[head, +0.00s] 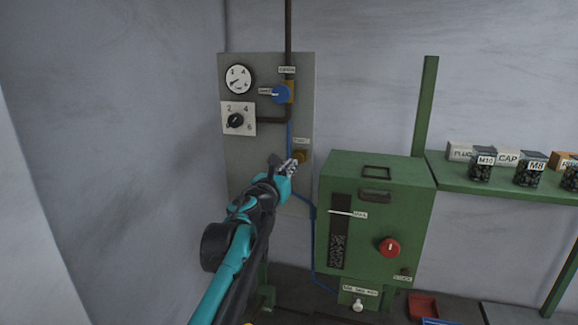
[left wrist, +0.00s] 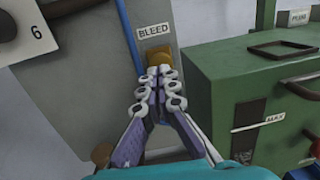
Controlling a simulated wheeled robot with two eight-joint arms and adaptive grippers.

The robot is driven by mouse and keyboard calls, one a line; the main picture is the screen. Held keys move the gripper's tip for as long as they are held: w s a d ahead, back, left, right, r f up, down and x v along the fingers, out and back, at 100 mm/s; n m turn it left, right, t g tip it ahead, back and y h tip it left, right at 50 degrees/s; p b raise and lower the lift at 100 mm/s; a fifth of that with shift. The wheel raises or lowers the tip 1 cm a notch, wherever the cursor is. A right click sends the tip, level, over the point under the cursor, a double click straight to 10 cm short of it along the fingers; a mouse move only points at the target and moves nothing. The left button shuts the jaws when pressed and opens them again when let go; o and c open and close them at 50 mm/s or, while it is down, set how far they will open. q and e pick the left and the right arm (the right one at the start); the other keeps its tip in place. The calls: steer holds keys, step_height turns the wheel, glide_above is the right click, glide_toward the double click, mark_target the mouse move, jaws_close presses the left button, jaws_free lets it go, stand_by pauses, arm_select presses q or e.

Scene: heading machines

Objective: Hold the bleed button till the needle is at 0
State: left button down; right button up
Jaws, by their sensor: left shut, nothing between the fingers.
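The bleed button (head: 301,156) is a brass-yellow knob on the grey wall panel (head: 266,165), under a small label. In the left wrist view the button (left wrist: 158,56) sits just below the BLEED label (left wrist: 154,30). My left gripper (head: 293,163) is shut and empty, its fingertips at the button. In the left wrist view the closed fingertips (left wrist: 158,73) cover the button's lower part; I cannot tell whether they press it. The round white gauge (head: 238,79) is at the panel's upper left; its dark needle seems to point to the lower left, too small to read exactly. My right gripper is not in view.
A blue valve handle (head: 281,94) and a numbered selector knob (head: 236,120) are on the panel above. A green machine box (head: 385,185) with a red knob (head: 389,247) stands close to the right. A green shelf (head: 500,180) holds jars and labelled boxes.

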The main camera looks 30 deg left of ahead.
arm_select(q)
steer(key=s+d+b, duration=0.1)
steer(key=s+d, duration=0.1)
steer(key=s, duration=0.8)
steer(key=s+d+f+n+g+y+b, duration=0.2)
steer(key=s+f+n+b, duration=0.2)
steer(key=f+n+b, duration=0.65)
steer(key=s+d+f+n+g+y+b, duration=0.1)
steer(key=s+f+n+g+b, duration=0.3)
steer(key=f+n, duration=1.1)
steer(key=s+d+f+n+g+h+b, duration=0.1)
steer(key=s+d+f+n+h+b, duration=0.1)
steer(key=f, duration=1)
steer(key=s+d+f+n+g+h+b, duration=0.2)
steer(key=s+d+f+b, duration=0.3)
steer(key=d+f, duration=0.4)
steer(key=s+d+f+n+g+h+b, duration=0.2)
steer(key=s+d+f+n+b, duration=0.2)
steer(key=f, duration=1)
steer(key=shift+s+d+f+n+b, duration=0.35)
steer(key=shift+s+d, duration=0.1)
steer(key=shift+d, duration=0.2)
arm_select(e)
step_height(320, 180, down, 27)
arm_select(q)
steer(key=shift+a+r, duration=0.1)
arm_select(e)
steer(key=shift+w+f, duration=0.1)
